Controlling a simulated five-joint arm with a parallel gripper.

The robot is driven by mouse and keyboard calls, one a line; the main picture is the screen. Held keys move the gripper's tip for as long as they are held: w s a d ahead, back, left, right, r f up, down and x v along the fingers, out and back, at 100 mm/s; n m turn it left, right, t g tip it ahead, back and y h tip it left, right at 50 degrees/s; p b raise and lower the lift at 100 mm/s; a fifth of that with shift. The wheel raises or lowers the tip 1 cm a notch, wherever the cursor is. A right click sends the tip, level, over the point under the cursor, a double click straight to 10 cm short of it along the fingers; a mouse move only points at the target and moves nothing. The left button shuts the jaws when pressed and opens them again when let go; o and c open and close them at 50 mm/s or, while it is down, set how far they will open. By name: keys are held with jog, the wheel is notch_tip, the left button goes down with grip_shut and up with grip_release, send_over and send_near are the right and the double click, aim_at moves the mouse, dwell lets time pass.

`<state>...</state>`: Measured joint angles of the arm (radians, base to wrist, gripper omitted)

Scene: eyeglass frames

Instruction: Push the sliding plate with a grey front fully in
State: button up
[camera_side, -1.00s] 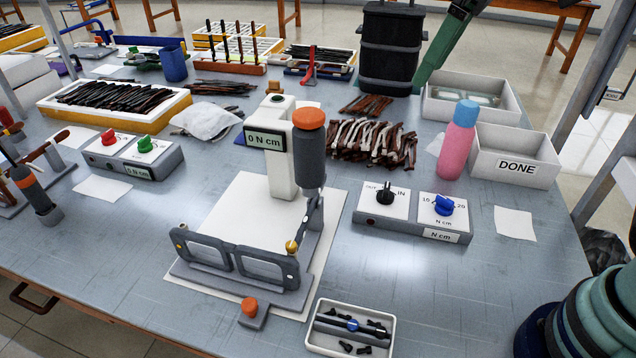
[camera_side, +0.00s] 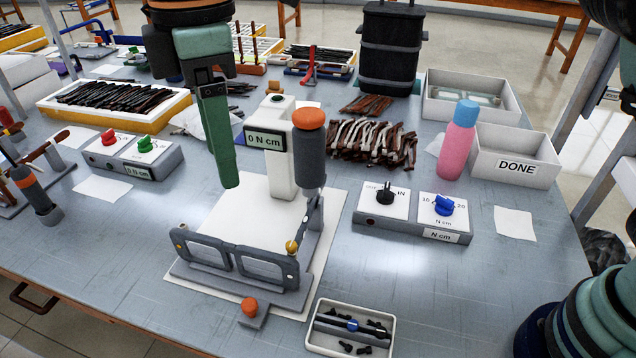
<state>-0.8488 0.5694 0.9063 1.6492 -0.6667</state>
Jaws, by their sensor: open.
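A white plate (camera_side: 227,224) lies on the bench with a grey holder (camera_side: 215,285) along its front. Dark grey eyeglass frames (camera_side: 234,262) stand in this holder. A short grey tab (camera_side: 254,318) with an orange knob (camera_side: 250,307) sticks out at the front; I cannot tell how far in the sliding part sits. My gripper (camera_side: 229,182) is open and empty, with its green jaw pointing down near the back left of the white plate, behind the frames. It looks apart from the frames. Seen edge-on, its other finger is hidden.
A white post with a "0 N cm" display (camera_side: 265,140) and an orange-capped driver (camera_side: 309,150) stand right of my gripper. A knob box (camera_side: 413,213) is to the right, and a white screw tray (camera_side: 350,328) is at the front.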

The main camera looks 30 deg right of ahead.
aim_at(249, 303)
jog(key=shift+n, duration=0.3)
jog(key=f, duration=0.9)
jog(key=a+f, duration=0.1)
jog(key=f, duration=1.7)
jog(key=shift+s+a, duration=0.25)
jog(key=shift+s, duration=0.15)
grip_shut()
